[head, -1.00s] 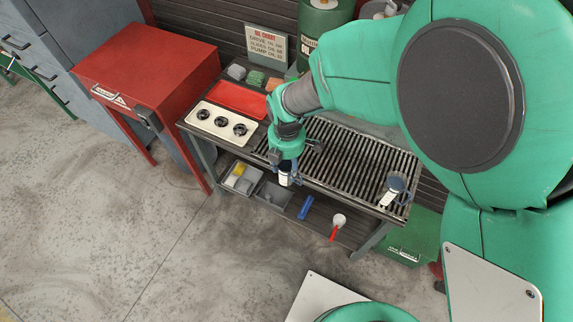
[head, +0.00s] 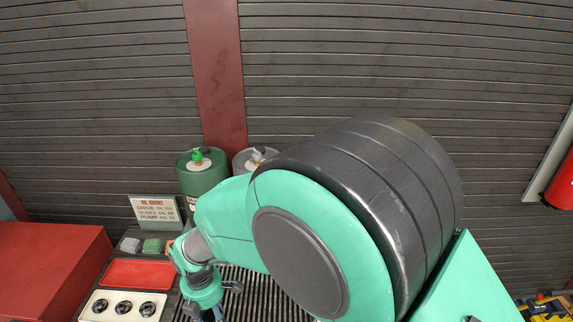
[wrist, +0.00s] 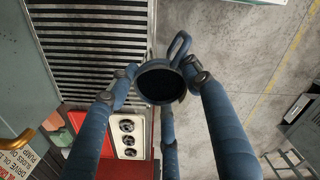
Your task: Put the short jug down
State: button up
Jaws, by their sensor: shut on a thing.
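My gripper (wrist: 161,76) has its blue fingers closed around a dark blue-grey jug, the short jug (wrist: 158,88), in the wrist view. I look down into the jug's dark open mouth, and its handle points to the top of the picture. The jug is at the edge of the slatted rack (wrist: 88,48), with concrete floor to its right. Its base is hidden, so I cannot tell whether it touches anything. In the head view my gripper (head: 207,306) is at the bottom edge, and the jug is cut off or hidden there.
A cream panel with three black rings (head: 124,306), a red tray (head: 139,273) and an oil chart sign (head: 155,212) are left of my gripper. Green (head: 203,177) and grey (head: 243,163) drums stand behind. A red cabinet (head: 45,265) is at far left.

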jog(key=w+d+r+m+p, duration=0.45)
jog(key=w+r, duration=0.35)
jog(key=r, duration=0.2)
jog(key=w+d+r+m+p, duration=0.4)
jog(key=w+r+m+p, duration=0.15)
jog(key=w+r, duration=0.35)
jog(key=w+d+m+p, duration=0.4)
jog(key=d+m, duration=0.1)
jog(key=d, duration=0.5)
jog(key=w+d+m+p, duration=0.4)
jog(key=w+d+m, duration=0.1)
jog(key=d, duration=0.6)
jog(key=d+f+m+b, duration=0.55)
jog(key=d+f, duration=0.45)
jog(key=d, duration=0.3)
jog(key=s+d+f+m+b, duration=0.1)
jog(key=s+d+f+b, duration=0.1)
jog(key=f+b, duration=0.6)
jog(key=s+d+f+m+b, duration=0.1)
jog(key=d+f+b, duration=0.4)
jog(key=f, duration=0.8)
jog(key=s+b, duration=0.1)
jog(key=b, duration=0.1)
jog(key=shift+s+b, duration=0.35)
jog(key=shift+s, duration=0.05)
jog(key=shift+r, duration=0.15)
jog(key=a+r+p, duration=0.6)
jog(key=a, duration=0.1)
